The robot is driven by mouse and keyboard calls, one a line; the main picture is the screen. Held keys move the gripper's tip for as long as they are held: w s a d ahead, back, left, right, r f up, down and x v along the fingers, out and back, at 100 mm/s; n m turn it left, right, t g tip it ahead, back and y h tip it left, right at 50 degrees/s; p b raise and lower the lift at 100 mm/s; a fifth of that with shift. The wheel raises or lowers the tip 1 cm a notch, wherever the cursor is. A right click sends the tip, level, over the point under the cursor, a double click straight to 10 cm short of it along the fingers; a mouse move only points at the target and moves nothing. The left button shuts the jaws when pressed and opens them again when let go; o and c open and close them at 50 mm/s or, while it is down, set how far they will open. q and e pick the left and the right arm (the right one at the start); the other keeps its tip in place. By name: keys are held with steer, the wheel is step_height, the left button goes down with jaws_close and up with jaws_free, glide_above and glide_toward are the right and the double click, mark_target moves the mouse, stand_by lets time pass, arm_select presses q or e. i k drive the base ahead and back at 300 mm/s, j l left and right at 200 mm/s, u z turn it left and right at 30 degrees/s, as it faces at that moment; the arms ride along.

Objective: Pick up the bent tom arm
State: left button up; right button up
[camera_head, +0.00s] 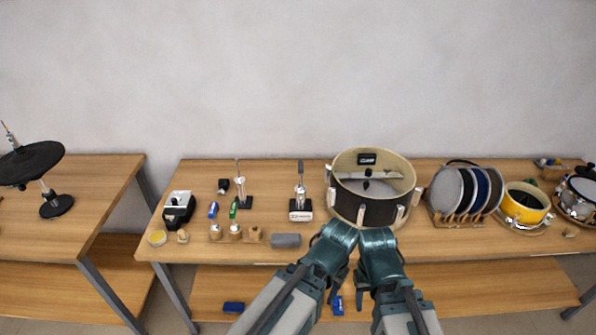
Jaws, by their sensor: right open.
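Two small upright metal posts stand on the middle table. One post (240,186) rises from a black base. The other post (300,190) has a dark upper end and stands at a white labelled block. I cannot tell at this size which one is the bent tom arm. My two arms come in from the bottom and fold at the table's front edge. My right gripper (362,279) is open and small in view, in front of the table edge, apart from both posts. My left gripper (333,291) is mostly hidden beside it, and its fingers cannot be made out.
A large open drum (371,209) stands just beyond my arms. A rack of round pads (464,192) and a yellow drum (525,203) are to its right. A black and white box (179,208) and several small parts lie left. A grey cylinder (286,240) lies near the front edge.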

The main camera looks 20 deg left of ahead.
mark_target(300, 187)
steer(key=i+j, duration=0.15)
steer(key=i, duration=0.3)
steer(key=i+j+u, duration=0.1)
steer(key=i, duration=0.3)
steer(key=i+j, duration=0.15)
steer(key=i, duration=0.3)
